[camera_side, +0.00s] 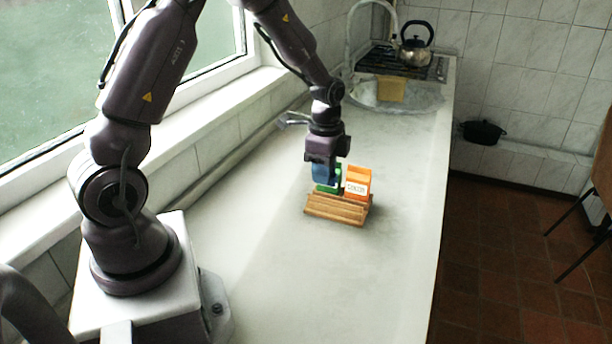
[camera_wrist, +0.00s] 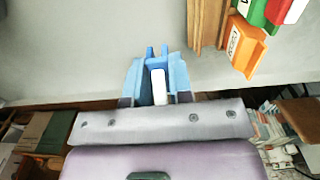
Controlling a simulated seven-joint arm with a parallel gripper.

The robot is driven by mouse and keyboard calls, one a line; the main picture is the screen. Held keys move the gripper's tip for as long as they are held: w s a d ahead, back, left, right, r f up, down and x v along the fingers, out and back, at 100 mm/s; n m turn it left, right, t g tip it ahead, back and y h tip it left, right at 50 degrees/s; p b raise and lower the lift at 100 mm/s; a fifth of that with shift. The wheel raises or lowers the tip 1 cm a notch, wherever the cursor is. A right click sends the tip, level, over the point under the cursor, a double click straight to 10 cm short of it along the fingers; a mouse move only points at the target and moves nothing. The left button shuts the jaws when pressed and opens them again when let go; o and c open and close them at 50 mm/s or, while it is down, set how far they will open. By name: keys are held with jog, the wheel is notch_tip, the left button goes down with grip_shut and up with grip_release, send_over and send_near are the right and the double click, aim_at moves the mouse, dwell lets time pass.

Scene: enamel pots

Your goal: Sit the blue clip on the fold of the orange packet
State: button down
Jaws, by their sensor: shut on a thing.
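The blue clip (camera_side: 321,175) is held in my gripper (camera_side: 324,163), which points down over the left part of the wooden rack. In the wrist view the clip (camera_wrist: 178,74) sits between the fingers (camera_wrist: 155,99), its prongs pointing away from the wrist. The orange packet (camera_side: 358,179) stands in the rack, right of the clip, with a white lettered label. The packet also shows in the wrist view (camera_wrist: 247,57) at the upper right, apart from the clip. No clip is visible on it.
The wooden rack (camera_side: 337,210) stands on the pale counter (camera_side: 290,280). A green packet (camera_side: 335,189) is partly hidden by the clip; in the wrist view a red packet (camera_wrist: 279,11) shows too. A sink (camera_side: 412,98) and kettle (camera_side: 416,50) lie farther back. The near counter is clear.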

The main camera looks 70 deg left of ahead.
send_over(358, 167)
jog(key=s+d, duration=0.1)
jog(key=s, duration=0.3)
jog(key=w, duration=0.1)
jog(key=w+a+r, duration=0.1)
jog(key=w+r, duration=0.1)
jog(key=w, duration=0.1)
jog(key=shift+a+r, duration=0.15)
jog(key=shift+r, duration=0.1)
jog(key=shift+f, duration=2.05)
jog(key=shift+f, duration=1.2)
jog(key=c, duration=0.9)
grip_release()
jog(key=shift+c, duration=0.2)
jog(key=shift+r, duration=0.1)
